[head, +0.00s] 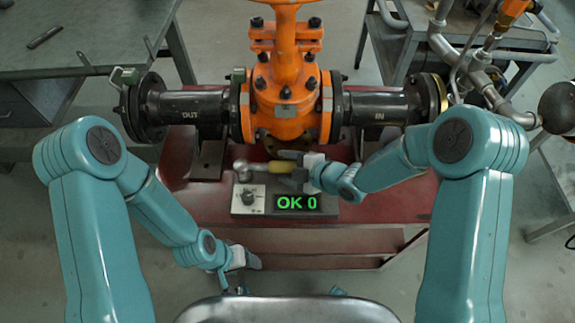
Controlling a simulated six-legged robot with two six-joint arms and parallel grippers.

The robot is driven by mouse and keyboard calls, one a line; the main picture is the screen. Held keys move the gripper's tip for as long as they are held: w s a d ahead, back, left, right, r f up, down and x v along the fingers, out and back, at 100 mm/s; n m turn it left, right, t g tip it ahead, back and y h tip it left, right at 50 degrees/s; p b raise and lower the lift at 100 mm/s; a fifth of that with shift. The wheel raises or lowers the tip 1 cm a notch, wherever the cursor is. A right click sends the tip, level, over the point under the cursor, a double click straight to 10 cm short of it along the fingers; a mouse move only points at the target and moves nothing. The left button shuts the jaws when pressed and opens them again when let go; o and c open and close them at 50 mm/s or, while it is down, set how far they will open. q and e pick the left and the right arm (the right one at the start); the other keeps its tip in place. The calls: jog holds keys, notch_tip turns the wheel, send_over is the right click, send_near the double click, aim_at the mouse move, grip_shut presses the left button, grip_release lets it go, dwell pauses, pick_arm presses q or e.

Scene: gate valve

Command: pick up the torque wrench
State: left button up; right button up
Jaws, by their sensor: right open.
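My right gripper (291,167) is open at the right end of the yellow handle. Its fingers hide that end, and I cannot tell whether they touch it. My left gripper (238,278) hangs low in front of the red bench, away from the wrench. Its jaws are too small to read.
An orange gate valve (286,95) with black flanged pipes (190,108) stands behind the tester on the red bench (345,235). A grey table (90,30) with a dark bar (45,36) is at the back left. Pipework (480,75) fills the right.

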grip_shut()
jog(key=shift+r, duration=0.1)
